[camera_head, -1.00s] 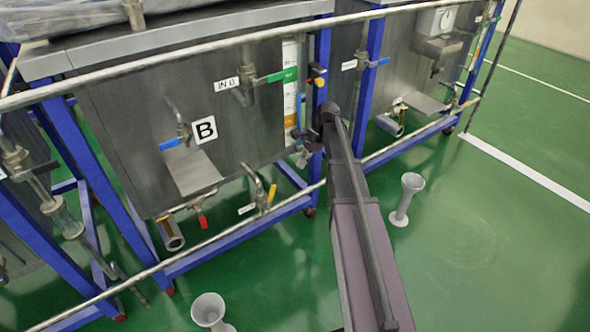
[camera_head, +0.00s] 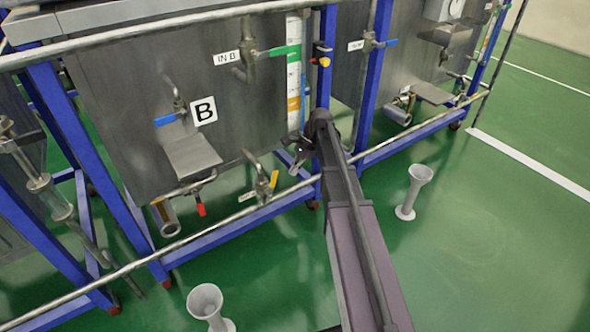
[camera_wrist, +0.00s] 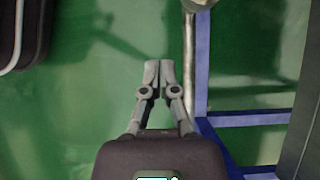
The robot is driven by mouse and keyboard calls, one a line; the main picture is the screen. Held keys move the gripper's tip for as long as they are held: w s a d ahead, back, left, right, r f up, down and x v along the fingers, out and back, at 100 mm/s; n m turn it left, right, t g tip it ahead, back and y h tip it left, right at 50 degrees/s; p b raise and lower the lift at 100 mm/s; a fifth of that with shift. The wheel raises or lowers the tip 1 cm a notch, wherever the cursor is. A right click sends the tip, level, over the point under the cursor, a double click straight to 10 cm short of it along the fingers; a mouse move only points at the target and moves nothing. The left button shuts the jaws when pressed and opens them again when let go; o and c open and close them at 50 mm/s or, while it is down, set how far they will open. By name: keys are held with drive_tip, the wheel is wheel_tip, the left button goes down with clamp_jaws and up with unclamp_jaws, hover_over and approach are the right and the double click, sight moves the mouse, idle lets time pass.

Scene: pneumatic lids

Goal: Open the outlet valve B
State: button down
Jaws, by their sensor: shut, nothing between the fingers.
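Tank B (camera_head: 110,105) carries a black-on-white B sign (camera_head: 204,110). At its lower right a grey pipe valve with a yellow handle (camera_head: 273,180) sticks out, beside a small white label (camera_head: 247,196) too small to read. A red-handled valve (camera_head: 201,209) hangs under the tank further left. Which of the two is outlet valve B I cannot read. My gripper (camera_head: 297,158) is up and to the right of the yellow handle, apart from it in the picture. In the wrist view my gripper (camera_wrist: 159,66) has its fingertips together and empty, over green floor.
A horizontal rail (camera_head: 235,216) runs in front of the tank, close to the yellow handle. Blue frame posts (camera_head: 327,60) stand right of the tank. A green handle (camera_head: 284,51) sits by the IN B label (camera_head: 226,58). Grey funnel stands (camera_head: 413,190) are on the open floor.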

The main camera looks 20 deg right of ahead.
sight(274, 179)
drive_tip(key=shift+s+a+r+p, duration=0.15)
drive_tip(key=shift+s+a+p, duration=0.15)
drive_tip(key=shift+a, duration=0.7)
drive_tip(key=shift+s+a+r+p, duration=0.15)
drive_tip(key=shift+s+a, duration=0.2)
drive_tip(key=shift+a, duration=0.65)
drive_tip(key=shift+a, duration=0.15)
